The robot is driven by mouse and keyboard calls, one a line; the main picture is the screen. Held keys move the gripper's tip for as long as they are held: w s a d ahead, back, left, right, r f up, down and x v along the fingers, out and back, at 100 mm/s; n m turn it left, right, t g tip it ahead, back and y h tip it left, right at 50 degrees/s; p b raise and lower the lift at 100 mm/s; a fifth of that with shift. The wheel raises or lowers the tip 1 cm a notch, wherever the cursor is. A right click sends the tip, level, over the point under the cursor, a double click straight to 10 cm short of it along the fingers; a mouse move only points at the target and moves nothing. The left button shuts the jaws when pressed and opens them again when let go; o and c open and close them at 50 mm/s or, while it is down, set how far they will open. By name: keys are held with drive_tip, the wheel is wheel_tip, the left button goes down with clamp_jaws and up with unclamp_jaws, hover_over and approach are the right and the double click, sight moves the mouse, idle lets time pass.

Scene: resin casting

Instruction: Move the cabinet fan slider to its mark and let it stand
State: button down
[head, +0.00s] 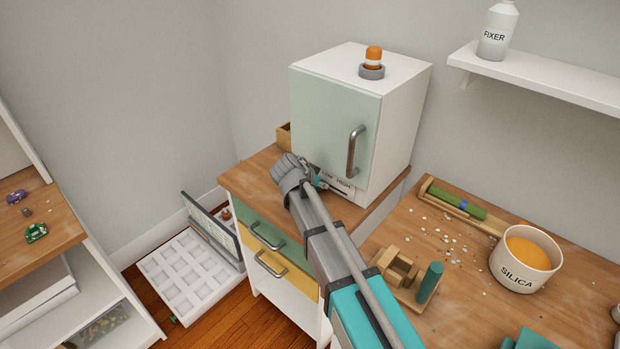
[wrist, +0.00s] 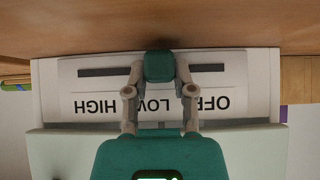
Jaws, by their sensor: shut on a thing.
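The white cabinet (head: 400,120) with a pale green door stands on a wooden-topped drawer unit. Its fan panel (wrist: 255,90) lies below the door and carries the labels OFF, LOW and HIGH, upside down in the wrist view. A dark slot (wrist: 100,71) runs along the panel. The teal slider knob (wrist: 158,66) sits near the slot's middle, about level with LOW. My gripper (wrist: 158,80) is shut on the knob, one finger on each side. In the head view my gripper (head: 312,178) is at the panel, and my arm hides OFF.
The door handle (head: 354,150) juts out just above the panel. An orange-capped item (head: 373,57) stands on the cabinet. At right, the workbench holds a wooden stand (head: 400,272), a silica tub (head: 522,262) and a roller tray (head: 460,204). A white tray (head: 185,272) is on the floor.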

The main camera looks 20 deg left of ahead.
drive_tip(key=shift+s+d, duration=0.2)
drive_tip(key=shift+d, duration=0.35)
drive_tip(key=shift+c, duration=2.2)
unclamp_jaws()
drive_tip(key=shift+r, duration=0.1)
